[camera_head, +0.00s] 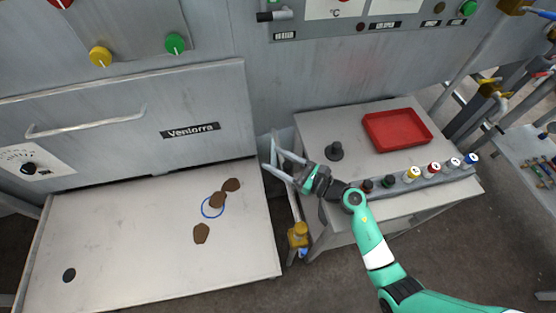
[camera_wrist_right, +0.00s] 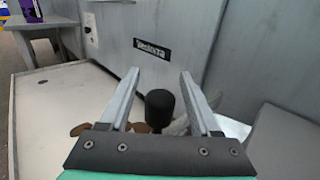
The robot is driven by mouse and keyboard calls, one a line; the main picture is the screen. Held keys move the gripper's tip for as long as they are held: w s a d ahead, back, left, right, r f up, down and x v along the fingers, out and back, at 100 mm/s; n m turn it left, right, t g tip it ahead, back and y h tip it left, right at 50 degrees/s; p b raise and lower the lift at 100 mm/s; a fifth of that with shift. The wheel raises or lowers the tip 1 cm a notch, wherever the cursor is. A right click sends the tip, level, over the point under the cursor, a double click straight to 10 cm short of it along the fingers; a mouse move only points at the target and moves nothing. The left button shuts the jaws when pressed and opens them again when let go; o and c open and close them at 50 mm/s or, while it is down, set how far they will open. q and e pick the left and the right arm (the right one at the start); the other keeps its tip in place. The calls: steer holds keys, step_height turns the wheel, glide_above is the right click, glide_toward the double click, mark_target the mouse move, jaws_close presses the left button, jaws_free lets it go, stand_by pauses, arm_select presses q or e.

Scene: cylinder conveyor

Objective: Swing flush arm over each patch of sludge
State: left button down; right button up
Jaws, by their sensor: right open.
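Three brown patches of sludge (camera_head: 201,234) lie on the pale metal tray surface (camera_head: 130,230) at the left of the head view, two of them touching near its right side. A blue ring (camera_head: 203,213) marks the surface by the middle patch. My right gripper (camera_head: 270,158) is open at the right edge of this surface. In the right wrist view a black knob (camera_wrist_right: 160,105) shows between its open fingers, with brown patches partly hidden behind the left finger. A grey pipe with a yellow valve (camera_head: 298,235) stands below the gripper; I cannot tell clearly which part is the flush arm. My left gripper is not in view.
A side table at the right holds a red tray (camera_head: 397,130), a dark knobbed piece (camera_head: 335,151) and a rack of several capped bottles (camera_head: 413,174). A dark round drain (camera_head: 69,275) is at the surface's lower left.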

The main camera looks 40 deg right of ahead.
jaws_close()
stand_by(1.3)
